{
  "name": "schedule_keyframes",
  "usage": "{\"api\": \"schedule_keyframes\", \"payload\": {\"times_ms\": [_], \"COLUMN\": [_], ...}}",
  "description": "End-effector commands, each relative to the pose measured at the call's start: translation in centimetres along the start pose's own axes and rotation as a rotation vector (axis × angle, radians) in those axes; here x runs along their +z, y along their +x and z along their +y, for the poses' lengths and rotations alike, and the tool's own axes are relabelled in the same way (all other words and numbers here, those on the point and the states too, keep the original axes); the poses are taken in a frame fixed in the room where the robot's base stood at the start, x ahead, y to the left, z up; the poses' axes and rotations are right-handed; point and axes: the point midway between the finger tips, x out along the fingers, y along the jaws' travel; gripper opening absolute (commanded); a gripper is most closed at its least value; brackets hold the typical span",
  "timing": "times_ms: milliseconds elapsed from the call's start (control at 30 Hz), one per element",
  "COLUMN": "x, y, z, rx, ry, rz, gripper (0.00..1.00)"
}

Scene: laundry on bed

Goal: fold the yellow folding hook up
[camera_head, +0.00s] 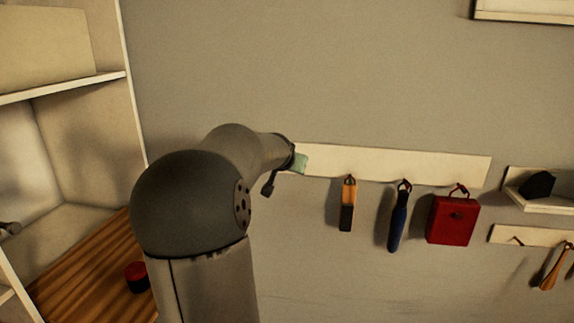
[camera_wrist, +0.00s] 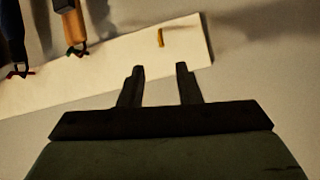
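The yellow folding hook (camera_wrist: 161,38) shows in the wrist view as a small yellow bar on the pale wall board (camera_wrist: 110,75), near the board's end. My gripper (camera_wrist: 160,68) is open and empty in the wrist view. The hook lies just beyond the fingertips, between their lines and apart from them. I cannot tell how far the hook is folded. In the head view my arm hides the hook and the gripper; the pale board (camera_head: 400,165) runs out from behind the arm to the right.
An orange-and-black tool (camera_head: 348,205), a blue tool (camera_head: 398,217) and a red case (camera_head: 452,220) hang from the board. Right of them are a small shelf (camera_head: 545,203) and a lower board (camera_head: 510,236). A shelf unit (camera_head: 130,100) stands at left. The wall above the board is clear.

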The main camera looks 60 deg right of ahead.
Motion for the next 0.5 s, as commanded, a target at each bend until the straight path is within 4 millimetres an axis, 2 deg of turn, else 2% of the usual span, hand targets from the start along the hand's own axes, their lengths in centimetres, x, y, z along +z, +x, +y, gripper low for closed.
{"api": "schedule_keyframes", "payload": {"times_ms": [233, 267, 300, 367, 467, 500], "x": [0.0, 0.0, 0.1, 0.6, 2.9, 4.3], "y": [0.0, 0.0, 0.0, 0.4, 1.9, 2.7], "z": [0.1, 0.1, 0.1, 0.6, 2.5, 3.6], "rx": [0.001, 0.001, 0.002, 0.006, 0.023, 0.029], "ry": [0.000, 0.001, 0.004, 0.030, 0.154, 0.237], "rz": [0.000, 0.000, -0.002, -0.015, -0.081, -0.123], "gripper": [0.31, 0.25, 0.14, 0.00, 0.00, 0.00]}}
